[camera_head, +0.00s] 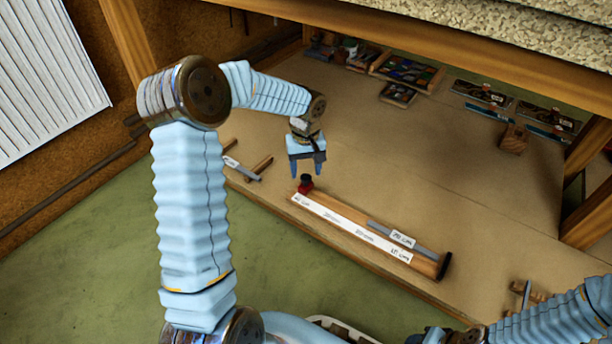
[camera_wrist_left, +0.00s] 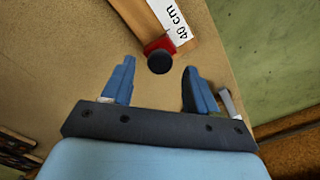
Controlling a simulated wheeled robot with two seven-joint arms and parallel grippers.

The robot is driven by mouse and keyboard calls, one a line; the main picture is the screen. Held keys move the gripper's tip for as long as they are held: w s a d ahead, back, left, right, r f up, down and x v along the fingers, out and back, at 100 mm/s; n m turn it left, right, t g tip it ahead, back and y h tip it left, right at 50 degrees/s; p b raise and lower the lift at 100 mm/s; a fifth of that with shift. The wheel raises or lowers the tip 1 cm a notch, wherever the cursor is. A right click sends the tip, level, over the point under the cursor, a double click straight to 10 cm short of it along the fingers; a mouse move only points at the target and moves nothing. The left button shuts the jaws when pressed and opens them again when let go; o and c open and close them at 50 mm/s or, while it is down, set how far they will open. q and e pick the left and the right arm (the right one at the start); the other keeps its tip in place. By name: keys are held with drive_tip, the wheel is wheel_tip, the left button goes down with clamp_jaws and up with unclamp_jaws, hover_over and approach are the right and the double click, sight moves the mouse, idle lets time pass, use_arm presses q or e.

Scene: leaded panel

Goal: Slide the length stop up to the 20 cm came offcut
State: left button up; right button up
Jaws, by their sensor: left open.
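The length stop (camera_head: 305,184), a red block with a black knob, sits at the left end of a wooden measuring board with a white scale (camera_head: 345,224). In the left wrist view the stop (camera_wrist_left: 159,58) is beside the "40 cm" mark. The came offcut (camera_head: 425,251), a grey strip with a white label, lies along the board's right part, well apart from the stop. My left gripper (camera_head: 307,168) is open and empty, with its fingers pointing down close to the stop. In the left wrist view the knob shows between its fingertips (camera_wrist_left: 159,70). My right gripper's jaws cannot be made out at the bottom edge.
A black end piece (camera_head: 444,265) stands at the board's right end. A grey strip on wooden supports (camera_head: 243,169) lies left of the board. Trays (camera_head: 408,70) and a wooden block (camera_head: 513,139) are farther back. The table between them and the board is clear.

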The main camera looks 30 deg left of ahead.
sight(306, 183)
use_arm(q)
drive_tip(key=shift+f, duration=1.15)
use_arm(e)
drive_tip(key=shift+f, duration=0.25)
